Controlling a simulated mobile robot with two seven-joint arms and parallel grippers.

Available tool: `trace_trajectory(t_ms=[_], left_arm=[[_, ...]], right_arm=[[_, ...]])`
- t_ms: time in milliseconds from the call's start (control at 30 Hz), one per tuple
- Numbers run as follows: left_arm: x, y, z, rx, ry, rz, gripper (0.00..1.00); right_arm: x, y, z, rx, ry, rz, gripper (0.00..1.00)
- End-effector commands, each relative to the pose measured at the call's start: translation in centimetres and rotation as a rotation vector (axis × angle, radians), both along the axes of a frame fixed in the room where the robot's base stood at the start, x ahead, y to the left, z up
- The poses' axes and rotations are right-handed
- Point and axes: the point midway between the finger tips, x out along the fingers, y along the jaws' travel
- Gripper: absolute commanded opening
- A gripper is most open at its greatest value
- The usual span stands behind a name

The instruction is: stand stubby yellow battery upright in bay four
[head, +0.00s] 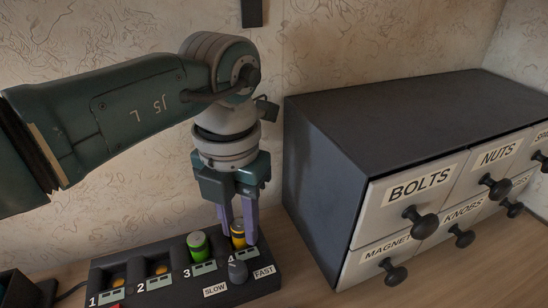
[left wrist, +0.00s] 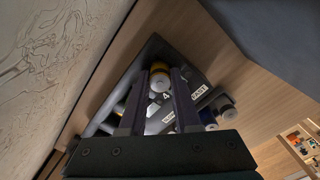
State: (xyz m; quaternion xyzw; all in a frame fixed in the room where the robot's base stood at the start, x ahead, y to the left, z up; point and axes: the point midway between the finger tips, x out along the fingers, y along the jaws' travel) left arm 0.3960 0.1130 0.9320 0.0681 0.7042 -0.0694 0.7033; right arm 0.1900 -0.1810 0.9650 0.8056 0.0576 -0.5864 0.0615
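The stubby yellow battery (head: 238,234) stands about upright at bay four of the dark charger (head: 150,298). It also shows in the left wrist view (left wrist: 160,80) between the fingertips. My left gripper (head: 238,232) points down over bay four, its purple fingers close against both sides of the battery. It appears shut on it. The battery's lower end is hidden, so I cannot tell whether it rests on the bay floor. A green battery (head: 198,246) stands in bay three. Bays one and two show only gold contacts. My right gripper is not in view.
A grey knob (head: 237,271) between SLOW and FAST labels sits just in front of bay four. A dark drawer cabinet (head: 330,185) with labelled drawers stands close to the right. The patterned wall is behind. Wooden tabletop (head: 300,285) is free at the front right.

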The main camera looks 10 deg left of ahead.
Motion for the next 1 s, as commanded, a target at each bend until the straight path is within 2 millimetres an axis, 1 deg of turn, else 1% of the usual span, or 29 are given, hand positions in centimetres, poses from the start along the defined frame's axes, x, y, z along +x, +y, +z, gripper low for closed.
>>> trace_trajectory(t_ms=[33, 67, 133, 300, 400, 500, 633, 900, 1000], left_arm=[[-0.2, 0.5, -0.2, 0.012, 0.002, 0.005, 0.61], [-0.2, 0.5, 0.2, 0.012, 0.002, 0.005, 0.61], [-0.1, 0.6, 1.2, 0.012, -0.001, 0.005, 0.61], [0.0, 0.4, 4.8, 0.008, -0.005, 0.004, 0.61], [0.0, 0.3, 6.4, 0.006, -0.004, 0.004, 0.61], [0.0, 0.3, 7.4, 0.006, -0.002, 0.004, 0.61], [-0.1, 0.3, 7.9, 0.006, 0.0, 0.004, 0.61], [-0.1, 0.3, 8.0, 0.005, -0.001, 0.004, 0.61], [0.0, 0.7, 7.9, 0.008, -0.002, 0.01, 0.61]], right_arm=[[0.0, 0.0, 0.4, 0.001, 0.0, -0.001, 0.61], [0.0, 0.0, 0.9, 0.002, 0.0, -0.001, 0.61], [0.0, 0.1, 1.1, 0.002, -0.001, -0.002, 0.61], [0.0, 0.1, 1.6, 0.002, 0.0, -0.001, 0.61], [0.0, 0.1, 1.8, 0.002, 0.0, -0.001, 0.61], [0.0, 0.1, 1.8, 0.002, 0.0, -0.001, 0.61], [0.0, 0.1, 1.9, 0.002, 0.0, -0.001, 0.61], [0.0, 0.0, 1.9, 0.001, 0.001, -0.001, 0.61], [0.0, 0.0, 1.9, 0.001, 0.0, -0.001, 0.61]])
